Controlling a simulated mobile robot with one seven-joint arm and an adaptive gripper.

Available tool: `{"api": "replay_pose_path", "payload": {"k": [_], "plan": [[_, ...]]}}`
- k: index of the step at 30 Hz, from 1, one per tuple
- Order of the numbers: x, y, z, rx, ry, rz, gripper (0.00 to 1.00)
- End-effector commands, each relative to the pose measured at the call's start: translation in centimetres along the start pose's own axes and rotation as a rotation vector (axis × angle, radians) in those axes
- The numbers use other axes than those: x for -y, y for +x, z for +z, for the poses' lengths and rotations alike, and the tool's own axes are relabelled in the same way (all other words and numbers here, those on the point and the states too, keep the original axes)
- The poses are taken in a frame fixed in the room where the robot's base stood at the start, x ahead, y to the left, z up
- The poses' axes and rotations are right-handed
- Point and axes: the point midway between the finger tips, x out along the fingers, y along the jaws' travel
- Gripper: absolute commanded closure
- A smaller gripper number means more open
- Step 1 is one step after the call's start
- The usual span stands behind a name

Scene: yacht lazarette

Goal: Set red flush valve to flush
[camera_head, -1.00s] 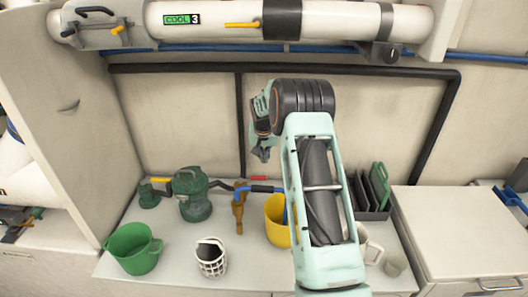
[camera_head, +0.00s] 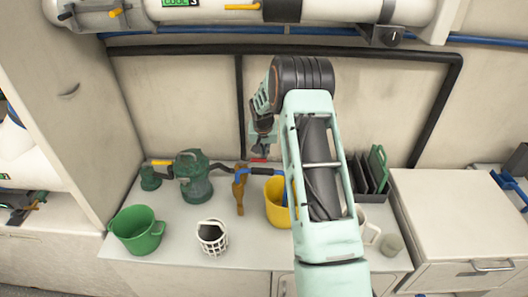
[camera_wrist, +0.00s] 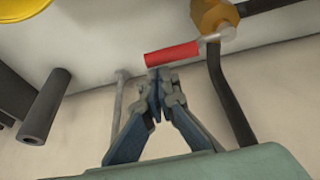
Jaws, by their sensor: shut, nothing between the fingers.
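The red flush valve's handle (camera_wrist: 172,54) is a short red lever in the wrist view, joined by a grey metal stem to a brass body (camera_wrist: 216,14). In the head view the red handle (camera_head: 258,160) shows as a small strip at the back of the counter, right of the brass fitting (camera_head: 240,188). My gripper (camera_wrist: 158,76) is shut and empty, its tips just beside the red grip's end. I cannot tell whether they touch it. In the head view my gripper (camera_head: 258,151) hangs just above the handle, near the back wall.
A yellow bucket (camera_head: 277,212) stands close beneath my arm. A green pump-like unit (camera_head: 193,178), a green mug (camera_head: 136,231) and a white basket (camera_head: 211,238) stand to the left. Dark pipes (camera_wrist: 228,95) run along the wall. A dark rack (camera_head: 369,185) stands right.

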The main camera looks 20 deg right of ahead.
Motion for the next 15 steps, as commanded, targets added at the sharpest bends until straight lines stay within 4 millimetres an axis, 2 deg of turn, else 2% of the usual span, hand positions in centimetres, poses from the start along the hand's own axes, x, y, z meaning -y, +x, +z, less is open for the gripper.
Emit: {"api": "replay_pose_path", "payload": {"k": [15], "plan": [[-0.03, -0.14, 0.58, 0.0, 0.06, 0.022, 1.0]]}}
